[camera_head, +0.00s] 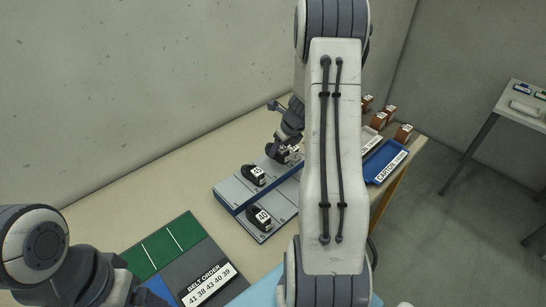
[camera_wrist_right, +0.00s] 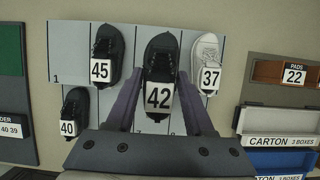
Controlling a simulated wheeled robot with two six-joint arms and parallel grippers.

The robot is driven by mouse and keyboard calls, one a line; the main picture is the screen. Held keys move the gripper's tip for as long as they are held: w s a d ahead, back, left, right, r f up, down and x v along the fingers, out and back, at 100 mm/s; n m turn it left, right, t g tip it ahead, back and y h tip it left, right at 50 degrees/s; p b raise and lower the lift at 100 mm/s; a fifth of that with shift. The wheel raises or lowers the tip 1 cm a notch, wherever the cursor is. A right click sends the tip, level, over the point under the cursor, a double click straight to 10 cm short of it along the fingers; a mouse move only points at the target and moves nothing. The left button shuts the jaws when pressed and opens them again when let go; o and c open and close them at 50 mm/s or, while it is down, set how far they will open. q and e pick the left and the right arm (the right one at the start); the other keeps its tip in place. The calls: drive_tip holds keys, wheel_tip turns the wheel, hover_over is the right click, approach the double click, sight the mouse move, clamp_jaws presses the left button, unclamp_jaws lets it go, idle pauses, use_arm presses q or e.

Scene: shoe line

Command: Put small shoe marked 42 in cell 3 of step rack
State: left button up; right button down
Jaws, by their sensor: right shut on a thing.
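The small dark shoe marked 42 (camera_wrist_right: 160,62) is between the fingers of my right gripper (camera_wrist_right: 158,88), which is shut on it. In the wrist view it is over the upper row of the grey step rack (camera_wrist_right: 70,45), between the shoe marked 45 (camera_wrist_right: 105,50) and the white shoe marked 37 (camera_wrist_right: 206,52). I cannot tell whether it touches the rack. In the head view my right gripper (camera_head: 284,153) is at the rack's far side, partly hidden by my arm. My left arm is at the lower left; its jaw state is unclear.
A dark shoe marked 40 (camera_wrist_right: 75,108) sits on the rack's lower step. The belt order sign (camera_head: 208,285) and green pads (camera_head: 165,240) lie left of the rack. A blue carton tray (camera_head: 385,162) and small brown boxes (camera_head: 403,133) are to the right.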

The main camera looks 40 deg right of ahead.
drive_tip(key=shift+w+a+f, duration=0.2)
drive_tip(key=shift+w+f, duration=0.1)
drive_tip(key=shift+w, duration=0.2)
drive_tip(key=shift+w+a+f, duration=0.15)
drive_tip(key=shift+w+f, duration=0.15)
drive_tip(key=shift+w, duration=0.2)
drive_tip(key=shift+f+b, duration=0.6)
drive_tip(key=shift+f, duration=1.5)
drive_tip(key=shift+f, duration=0.2)
drive_tip(key=shift+c, duration=1.4)
unclamp_jaws()
drive_tip(key=shift+r, duration=0.1)
